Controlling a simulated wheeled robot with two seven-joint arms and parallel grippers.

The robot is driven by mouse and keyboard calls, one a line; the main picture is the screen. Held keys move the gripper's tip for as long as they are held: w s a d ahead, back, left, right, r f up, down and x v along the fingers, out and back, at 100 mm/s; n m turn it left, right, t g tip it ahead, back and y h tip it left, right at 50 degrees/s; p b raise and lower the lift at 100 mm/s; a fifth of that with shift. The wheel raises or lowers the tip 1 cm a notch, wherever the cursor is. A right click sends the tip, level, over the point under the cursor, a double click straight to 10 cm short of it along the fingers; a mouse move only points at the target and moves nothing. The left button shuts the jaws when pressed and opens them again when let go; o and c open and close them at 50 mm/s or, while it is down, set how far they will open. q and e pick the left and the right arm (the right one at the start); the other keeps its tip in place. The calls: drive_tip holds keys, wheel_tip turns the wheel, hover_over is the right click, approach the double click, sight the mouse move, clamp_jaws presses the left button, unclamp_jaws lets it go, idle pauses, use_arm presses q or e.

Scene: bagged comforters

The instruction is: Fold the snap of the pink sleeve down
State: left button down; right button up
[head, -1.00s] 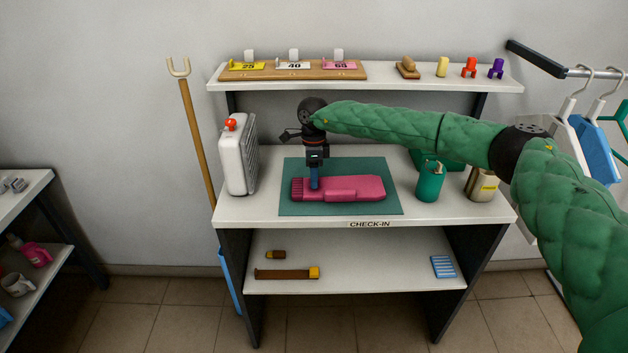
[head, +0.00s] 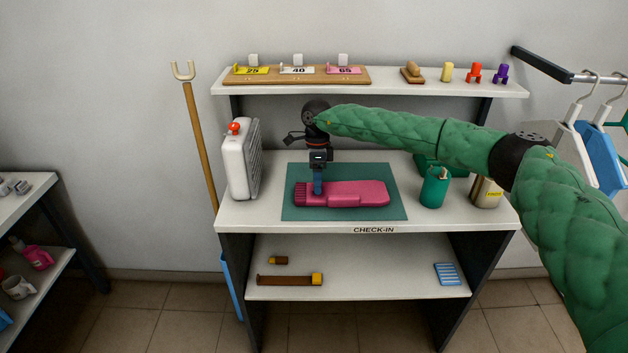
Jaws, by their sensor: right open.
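The pink sleeve (head: 355,195) lies flat on the green mat (head: 392,212) on the check-in table. Its left end has a ribbed cuff, and a raised strip shows along its front side. I cannot make out the snap clearly. My right gripper (head: 318,188) points down over the left part of the sleeve, close to the cuff. It is open; its fingers hide a small part of the sleeve, and I cannot tell whether they touch it. My left gripper is not in view.
A white heater-like box (head: 238,160) stands left of the mat. A green cup (head: 434,188) and a beige canister (head: 486,192) stand to the right. An upper shelf (head: 385,88) with number tags runs behind my right arm.

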drive_tip(key=shift+s+r+t+p, duration=0.15)
drive_tip(key=shift+t+p, duration=0.25)
drive_tip(key=shift+p, duration=0.4)
drive_tip(key=p, duration=0.1)
drive_tip(key=t+p, duration=0.1)
drive_tip(key=shift+s+t+p, duration=0.25)
drive_tip(key=shift+t+p, duration=0.05)
drive_tip(key=shift+p, duration=0.1)
drive_tip(key=shift+w+b, duration=0.1)
drive_tip(key=shift+b, duration=0.55)
wheel_tip(320, 180, up, 7)
drive_tip(key=b, duration=0.3)
drive_tip(key=s+a+f+y, duration=0.1)
drive_tip(key=s+a+f, duration=0.1)
drive_tip(key=a, duration=0.1)
drive_tip(key=s+a+f+g+y, duration=0.1)
drive_tip(key=s+a+y, duration=0.1)
drive_tip(key=s+a, duration=0.1)
drive_tip(key=s+a+f+y, duration=0.1)
drive_tip(key=s+a+f, duration=0.1)
drive_tip(key=a, duration=0.3)
drive_tip(key=shift+s+a+f+g+y, duration=0.2)
drive_tip(key=shift+s+f+g+y, duration=0.1)
drive_tip(key=shift+s+f, duration=0.1)
drive_tip(key=s+a+m+g+y+b, duration=0.1)
drive_tip(key=s+a+m+g+y, duration=0.1)
drive_tip(key=s+a+y, duration=0.5)
drive_tip(key=shift+s+a, duration=1.8)
drive_tip(key=shift+a, duration=1.05)
